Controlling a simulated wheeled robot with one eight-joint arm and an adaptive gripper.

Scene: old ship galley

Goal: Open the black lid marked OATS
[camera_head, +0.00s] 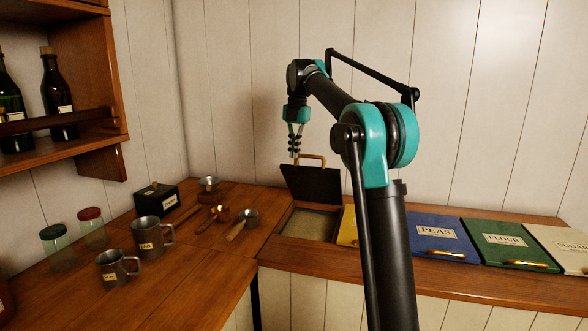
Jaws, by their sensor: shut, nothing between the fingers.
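The black lid (312,184) at the left end of the row of bins is raised and tilted up at the back of its opening. Its brass handle (311,157) shows at its top edge. No OATS marking is legible on the side facing me. Below the lid, the open bin (311,224) shows a pale beige inside. My gripper (295,157) points down at the lid's top left, close to the handle. It is shut and empty. I cannot tell whether it touches the lid.
A yellow lid (348,226), partly behind my arm, and blue PEAS (436,237), green FLOUR (509,243) and cream SUGAR (563,249) lids lie shut to the right. Metal mugs (148,236), scoops (240,226), jars (57,245) and a black box (156,198) stand on the left counter.

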